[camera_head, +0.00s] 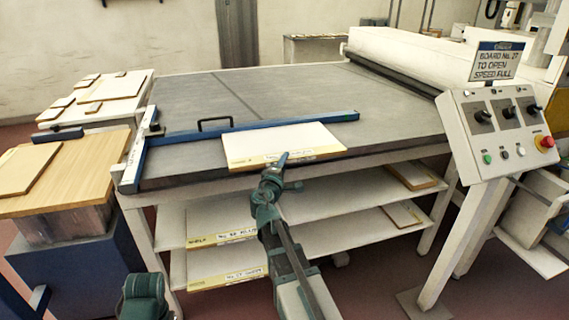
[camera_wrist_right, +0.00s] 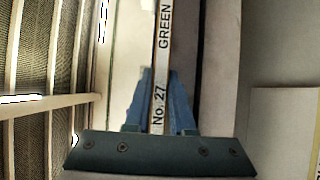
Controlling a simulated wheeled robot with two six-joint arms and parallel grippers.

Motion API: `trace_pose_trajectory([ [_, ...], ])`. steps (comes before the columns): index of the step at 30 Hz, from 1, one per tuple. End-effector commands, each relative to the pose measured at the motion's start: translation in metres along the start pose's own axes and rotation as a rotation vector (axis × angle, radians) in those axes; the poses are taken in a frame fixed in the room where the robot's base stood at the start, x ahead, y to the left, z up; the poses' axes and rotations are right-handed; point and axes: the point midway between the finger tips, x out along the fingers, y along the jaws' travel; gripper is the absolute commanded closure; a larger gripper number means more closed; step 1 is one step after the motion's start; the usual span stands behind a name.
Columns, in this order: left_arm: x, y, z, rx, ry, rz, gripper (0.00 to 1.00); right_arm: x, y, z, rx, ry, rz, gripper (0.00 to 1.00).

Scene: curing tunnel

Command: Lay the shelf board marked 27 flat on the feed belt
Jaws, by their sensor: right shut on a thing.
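The white board with a yellow-labelled front edge (camera_head: 280,142) is over the front part of the grey feed belt (camera_head: 395,110), inside the blue guide. It looks nearly level; I cannot tell whether its whole underside touches the belt. My right gripper (camera_head: 277,166) is shut on its front edge. In the right wrist view the blue fingers (camera_wrist_right: 159,108) pinch the board edge (camera_wrist_right: 161,75), which reads "No. 27" and "GREEN". My left gripper is not in view; a teal part of my own shows at the bottom left of the head view.
A blue guide (camera_head: 250,126) with a black handle borders the board. Shelves below hold labelled boards (camera_head: 222,232). The belt behind the guide is clear. Wooden boards lie at left (camera_head: 28,168).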

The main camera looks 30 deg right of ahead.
Motion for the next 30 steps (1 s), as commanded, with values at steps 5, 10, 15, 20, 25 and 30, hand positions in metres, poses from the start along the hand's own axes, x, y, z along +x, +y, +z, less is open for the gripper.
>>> trace_pose_trajectory([
  [5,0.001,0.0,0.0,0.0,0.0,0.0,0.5,0.0,-0.001,0.0,0.0,0.0,0.0,0.58],
  [10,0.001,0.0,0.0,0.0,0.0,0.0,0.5,0.0,-0.001,0.0,0.0,0.0,0.0,0.48],
  [15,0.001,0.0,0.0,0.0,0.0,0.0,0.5,0.0,-0.001,0.0,0.0,0.0,0.0,0.48],
  [20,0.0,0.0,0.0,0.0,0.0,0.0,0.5,-0.013,0.0,0.001,0.0,0.0,0.0,0.48],
  [25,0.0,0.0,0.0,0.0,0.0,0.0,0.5,-0.049,0.0,0.002,0.0,0.002,0.0,0.48],
  [30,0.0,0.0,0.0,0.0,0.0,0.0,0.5,-0.083,0.0,0.001,0.0,0.003,0.0,0.48],
])
